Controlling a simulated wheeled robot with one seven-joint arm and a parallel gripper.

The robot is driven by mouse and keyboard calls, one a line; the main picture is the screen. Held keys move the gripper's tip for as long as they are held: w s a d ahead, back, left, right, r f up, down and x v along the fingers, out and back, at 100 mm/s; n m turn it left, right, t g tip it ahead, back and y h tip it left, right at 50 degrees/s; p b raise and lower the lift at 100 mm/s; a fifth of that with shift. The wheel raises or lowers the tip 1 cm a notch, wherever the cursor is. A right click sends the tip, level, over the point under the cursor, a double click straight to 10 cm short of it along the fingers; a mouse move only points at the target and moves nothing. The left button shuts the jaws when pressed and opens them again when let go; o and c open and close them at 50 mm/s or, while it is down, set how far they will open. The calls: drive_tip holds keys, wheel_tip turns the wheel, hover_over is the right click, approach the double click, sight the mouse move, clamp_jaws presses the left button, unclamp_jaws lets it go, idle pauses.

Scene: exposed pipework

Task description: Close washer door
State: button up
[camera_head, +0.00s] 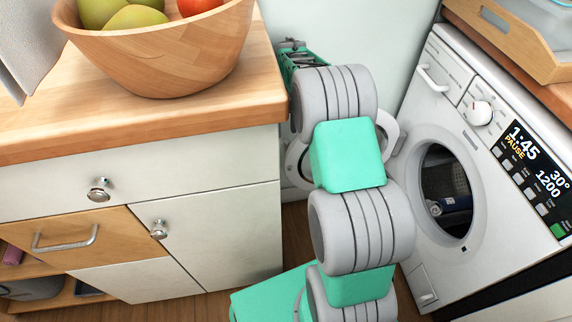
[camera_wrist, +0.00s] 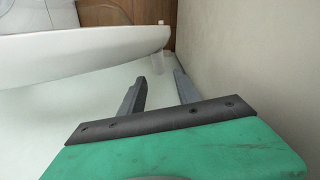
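The white washer (camera_head: 487,190) stands at the right in the head view, its round drum opening uncovered. Its door (camera_head: 393,130) is swung open to the left; its rim shows on both sides of my arm, and its middle is hidden behind the arm. My gripper (camera_head: 291,44) is beyond my arm, at the far end of the counter by the wall, small and partly hidden. In the wrist view my gripper (camera_wrist: 160,78) has its two fingers apart with nothing held between them. A white slab-like surface lies ahead and left of the fingers; I cannot tell whether it is the door.
A wooden counter (camera_head: 150,110) over white drawers and cupboards stands at the left, with a fruit bowl (camera_head: 165,55) on it. A wooden tray (camera_head: 520,45) sits above the washer. A plain wall (camera_wrist: 250,65) is close at the gripper's right. The gap between counter and washer is narrow.

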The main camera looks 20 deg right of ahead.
sight(286, 149)
wheel_tip(286, 149, down, 3)
drive_tip(key=shift+b, duration=0.65)
wheel_tip(286, 149, down, 8)
drive_tip(key=b, duration=0.2)
drive_tip(key=shift+r+b, duration=0.2)
drive_tip(key=shift+b, duration=0.2)
drive_tip(key=shift+c, duration=0.3)
clamp_jaws()
drive_tip(key=shift+d, duration=0.1)
